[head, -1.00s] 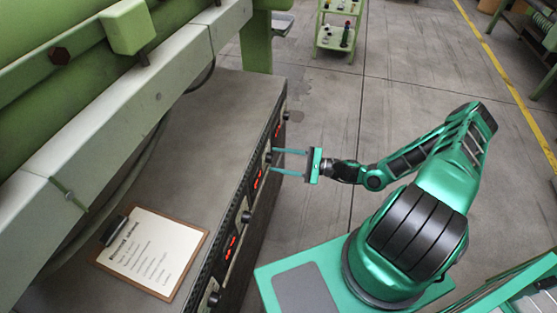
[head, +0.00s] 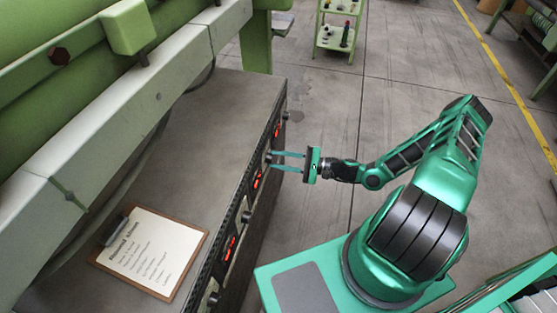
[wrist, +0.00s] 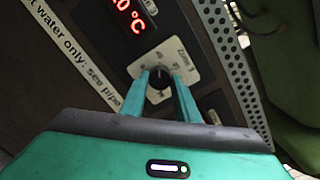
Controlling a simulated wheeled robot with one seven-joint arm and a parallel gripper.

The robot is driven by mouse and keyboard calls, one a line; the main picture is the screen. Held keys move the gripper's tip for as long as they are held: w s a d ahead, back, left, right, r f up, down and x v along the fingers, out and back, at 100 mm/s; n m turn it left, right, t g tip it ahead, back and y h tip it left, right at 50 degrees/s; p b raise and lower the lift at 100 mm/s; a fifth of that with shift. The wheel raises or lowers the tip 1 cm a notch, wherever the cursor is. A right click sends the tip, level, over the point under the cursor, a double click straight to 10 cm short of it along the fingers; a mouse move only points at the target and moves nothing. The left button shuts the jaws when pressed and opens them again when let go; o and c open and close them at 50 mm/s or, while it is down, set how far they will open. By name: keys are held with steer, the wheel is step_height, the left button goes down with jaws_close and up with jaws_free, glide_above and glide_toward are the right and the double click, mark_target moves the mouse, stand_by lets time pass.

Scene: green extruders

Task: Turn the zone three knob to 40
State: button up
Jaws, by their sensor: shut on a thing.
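The zone knob (wrist: 158,88) is small, round and dark, on a pale dial plate (wrist: 158,62) whose lettering is tilted and too small to read surely. My gripper (wrist: 160,80) has its two teal fingers on either side of the knob, shut on it. The fingers cover part of the dial's scale, and I cannot read the knob's setting. In the head view my gripper (head: 272,160) reaches left to the cabinet's front panel, and its fingertips meet the panel at this knob.
A red digital display (wrist: 131,15) sits beside the dial, partly cut off. Further knobs (head: 246,216) and displays (head: 230,247) line the panel. A clipboard (head: 150,252) lies on the cabinet top (head: 215,125).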

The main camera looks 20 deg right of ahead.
steer(key=shift+s+f, duration=0.1)
steer(key=o, duration=1)
steer(key=shift+o, duration=0.2)
steer(key=shift+d, duration=0.1)
steer(key=v, duration=1)
steer(key=shift+d, duration=0.25)
steer(key=shift+s, duration=0.2)
